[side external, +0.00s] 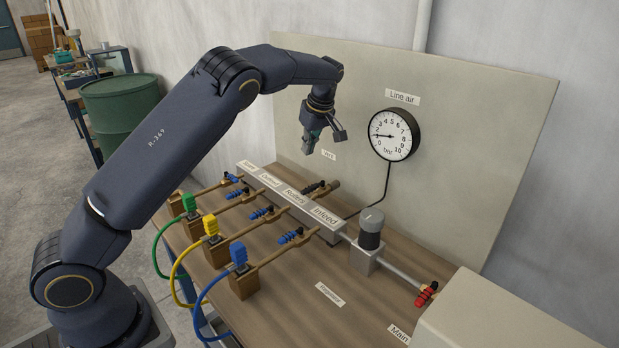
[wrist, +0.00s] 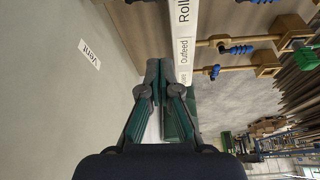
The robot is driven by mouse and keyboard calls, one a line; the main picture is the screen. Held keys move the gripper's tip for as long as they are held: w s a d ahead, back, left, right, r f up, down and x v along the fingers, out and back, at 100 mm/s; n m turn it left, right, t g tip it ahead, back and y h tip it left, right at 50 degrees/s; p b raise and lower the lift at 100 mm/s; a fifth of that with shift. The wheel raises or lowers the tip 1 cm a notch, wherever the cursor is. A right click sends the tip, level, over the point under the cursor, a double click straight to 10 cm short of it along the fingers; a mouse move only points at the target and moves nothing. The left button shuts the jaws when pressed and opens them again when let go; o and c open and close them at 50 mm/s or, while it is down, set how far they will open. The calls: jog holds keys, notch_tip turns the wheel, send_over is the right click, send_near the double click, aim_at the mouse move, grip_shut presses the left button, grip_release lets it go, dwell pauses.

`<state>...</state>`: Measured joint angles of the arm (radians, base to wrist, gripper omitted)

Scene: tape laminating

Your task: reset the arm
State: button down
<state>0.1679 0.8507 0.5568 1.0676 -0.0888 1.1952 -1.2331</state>
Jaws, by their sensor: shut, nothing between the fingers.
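My gripper (side external: 321,145) hangs at the end of my bent arm in the side view, in the air above the far end of the white manifold (side external: 290,197) and in front of the back panel. It touches nothing that I can see. In the wrist view its two green-lined fingers (wrist: 159,78) are together at the tips with nothing between them. The manifold also shows in the wrist view (wrist: 184,18), beyond the fingertips and a little right.
Blue-handled valves (side external: 291,236) line the manifold's near side. Green, yellow and blue plugs (side external: 238,255) stand nearer my arm. A grey-topped regulator (side external: 371,230) and red-handled valve (side external: 427,294) sit right. A gauge (side external: 393,134) hangs on the panel (side external: 480,130).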

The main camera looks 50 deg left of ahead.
jog(key=shift+v, duration=1.35)
